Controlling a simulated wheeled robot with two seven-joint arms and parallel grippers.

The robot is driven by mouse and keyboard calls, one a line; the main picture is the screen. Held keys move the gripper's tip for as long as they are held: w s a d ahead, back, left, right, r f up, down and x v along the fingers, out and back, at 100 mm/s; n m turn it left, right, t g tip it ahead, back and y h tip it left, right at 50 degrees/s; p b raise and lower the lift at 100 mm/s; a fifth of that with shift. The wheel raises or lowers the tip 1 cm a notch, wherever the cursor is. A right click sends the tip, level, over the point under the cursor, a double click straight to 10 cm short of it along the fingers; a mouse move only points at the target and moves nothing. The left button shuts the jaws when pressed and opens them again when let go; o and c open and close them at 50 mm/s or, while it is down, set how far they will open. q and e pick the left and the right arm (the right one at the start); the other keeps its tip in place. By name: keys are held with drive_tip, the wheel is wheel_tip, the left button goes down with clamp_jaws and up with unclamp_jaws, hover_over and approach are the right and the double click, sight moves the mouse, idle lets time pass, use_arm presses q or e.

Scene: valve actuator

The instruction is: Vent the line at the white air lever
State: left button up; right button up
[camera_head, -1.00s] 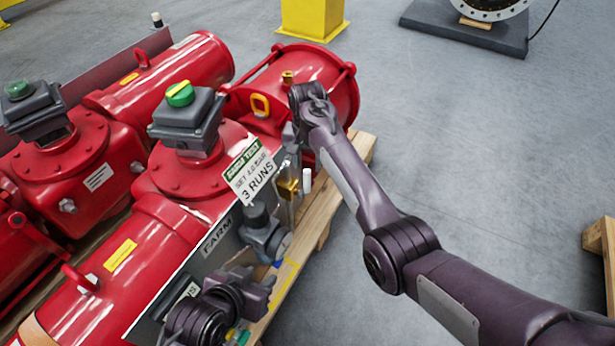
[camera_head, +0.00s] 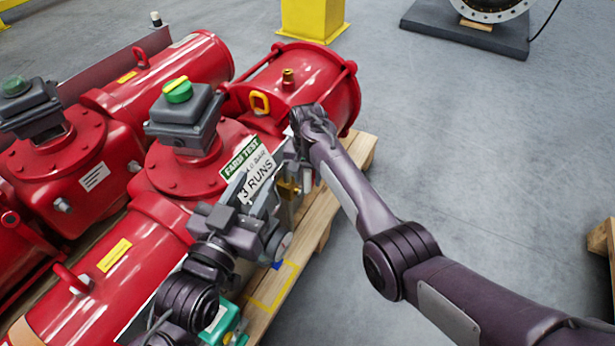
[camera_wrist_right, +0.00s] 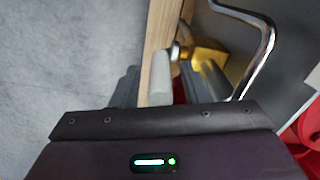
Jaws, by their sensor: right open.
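The white air lever (camera_head: 307,181) is at the right side of the panel in the head view, just below my right gripper (camera_head: 300,158). In the right wrist view the lever (camera_wrist_right: 158,76) is a pale bar joined to a brass valve (camera_wrist_right: 208,52). My right gripper is open, with the lever lying in front of its palm. Contact cannot be made out. The brass valve also shows in the head view (camera_head: 288,189). My left gripper (camera_head: 262,190) is in front of the panel, beside the FARM TEST sign (camera_head: 243,157); its jaws are not clear.
Red actuators (camera_head: 170,240) with grey switch boxes (camera_head: 185,108) fill the left. They stand on a wooden pallet (camera_head: 360,152). A bent metal tube (camera_wrist_right: 268,40) passes beside the brass valve. A yellow post (camera_head: 312,18) stands behind.

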use_arm(q)
drive_tip(key=shift+r, duration=0.3)
use_arm(e)
drive_tip(key=shift+f, duration=0.1)
clamp_jaws()
